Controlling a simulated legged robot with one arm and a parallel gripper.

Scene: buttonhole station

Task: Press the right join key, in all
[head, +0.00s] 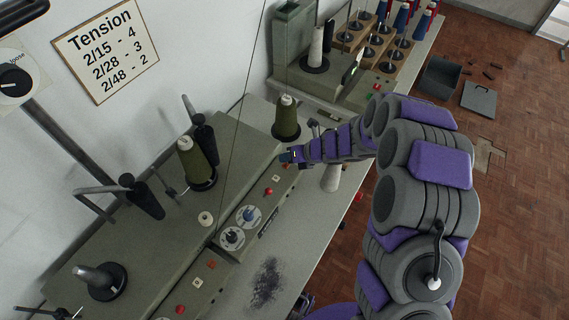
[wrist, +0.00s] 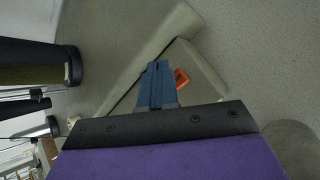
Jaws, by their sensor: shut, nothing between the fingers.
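My gripper (head: 286,157) is over the far end of the middle winding unit's key strip. It shows in the wrist view as two blue fingers (wrist: 157,68), shut together and empty. An orange square key (wrist: 180,78) with a dark mark lies just right of the fingers; I cannot tell whether they touch it. In the head view, a cream square key (head: 276,177) and a red round button (head: 268,191) are on that strip, nearer than my gripper. The near unit has an orange key (head: 211,264), a cream key (head: 195,283) and a red button (head: 181,309). Key labels are unreadable.
A green yarn cone (head: 286,122) stands just beyond my gripper, and another cone (head: 196,164) is to the left. A pale cone (head: 332,177) is beside my forearm. Dials (head: 248,216) sit nearer on the panel. A tension sign (head: 105,48) is on the wall.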

